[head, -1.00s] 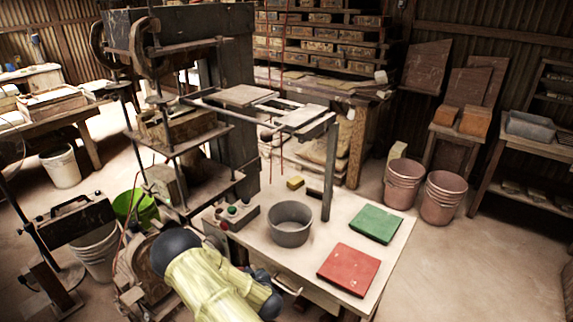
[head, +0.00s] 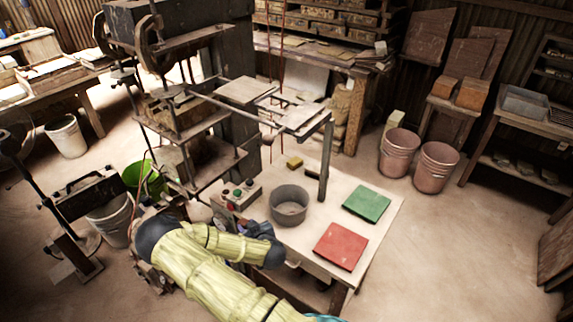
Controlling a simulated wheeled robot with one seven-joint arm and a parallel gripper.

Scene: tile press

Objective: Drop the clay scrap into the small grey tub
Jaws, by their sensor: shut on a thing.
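The small grey tub (head: 289,210) stands upright on the pale table in the head view. Its mouth faces up, and a lighter patch shows on its inside floor. My arm in its yellow sleeve reaches up from the bottom edge, and its dark blue joints lie just left of and in front of the tub. I cannot make out my gripper's fingers; they are hidden by the arm or out of the picture. I cannot make out the clay scrap. A small yellow block (head: 294,163) lies behind the tub.
A green tile (head: 366,204) and a red tile (head: 340,246) lie right of the tub on the table (head: 384,232). A metal post (head: 326,160) rises behind the tub. A button box (head: 237,195) is at left, beside the press (head: 190,125). Pink buckets (head: 399,152) stand on the floor.

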